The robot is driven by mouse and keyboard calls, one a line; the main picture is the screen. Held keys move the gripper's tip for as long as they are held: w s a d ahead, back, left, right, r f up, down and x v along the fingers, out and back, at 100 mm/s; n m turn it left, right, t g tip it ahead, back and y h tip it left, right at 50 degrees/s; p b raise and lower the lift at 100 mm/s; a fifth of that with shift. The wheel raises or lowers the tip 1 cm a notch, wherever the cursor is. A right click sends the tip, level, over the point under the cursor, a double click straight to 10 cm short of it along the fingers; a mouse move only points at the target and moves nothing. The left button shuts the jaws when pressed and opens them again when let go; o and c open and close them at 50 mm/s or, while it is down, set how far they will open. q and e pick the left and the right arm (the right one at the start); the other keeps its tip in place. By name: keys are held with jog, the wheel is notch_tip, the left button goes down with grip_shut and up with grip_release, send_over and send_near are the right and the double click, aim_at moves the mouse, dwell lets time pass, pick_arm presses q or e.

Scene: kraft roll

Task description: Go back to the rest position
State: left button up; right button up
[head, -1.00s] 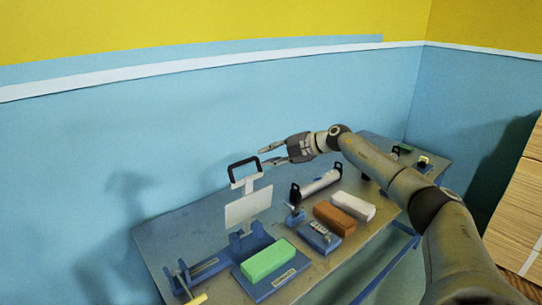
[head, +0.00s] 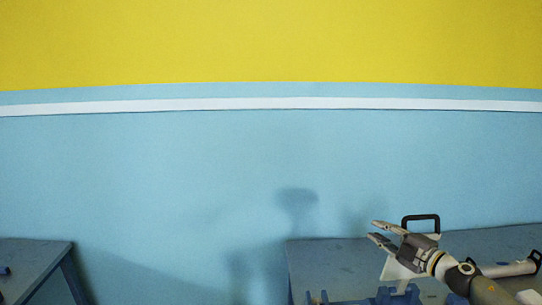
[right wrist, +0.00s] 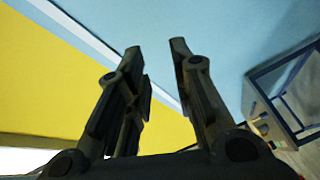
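My right gripper (head: 379,232) is in the lower right of the head view, its fingers pointing left and apart with nothing between them. It is in front of a black-handled device with a white plate (head: 390,270) that stands on the table and is partly hidden by the gripper. In the right wrist view the two fingers of the right gripper (right wrist: 155,52) are spread, with only wall behind the gap. My left gripper is not in view.
A blue-grey work table (head: 340,255) is at the lower right, with a white cylinder (head: 508,269) on it. Another table (head: 32,262) is at the lower left. Between them is a gap before the blue wall (head: 180,190). A table frame also shows in the right wrist view (right wrist: 285,85).

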jog(key=s+a+f+m+t+h, duration=0.2)
jog(key=s+a+f+m, duration=0.15)
jog(key=a, duration=0.25)
jog(key=s+a+f+m+g+h, duration=0.2)
jog(key=s+f+m+g+h, duration=0.35)
jog(key=s+f+m, duration=0.8)
jog(key=s+a+f+g, duration=0.1)
jog(key=s+f+g, duration=0.25)
jog(key=s, duration=1.15)
jog(key=s+a+f+g, duration=0.2)
jog(key=s+g, duration=0.3)
jog(key=s, duration=0.9)
notch_tip(320, 180, down, 29)
jog(key=b, duration=0.4)
jog(key=s+d+f+g+b, duration=0.1)
jog(key=s+f+b, duration=0.1)
jog(key=s+f, duration=0.7)
jog(key=s+d+f+g+b, duration=0.1)
jog(key=s+d+f, duration=0.1)
jog(key=s+f, duration=0.7)
notch_tip(320, 180, down, 3)
jog(key=shift+d+h+b, duration=0.25)
jog(key=shift+h+b, duration=0.15)
jog(key=shift+h, duration=0.05)
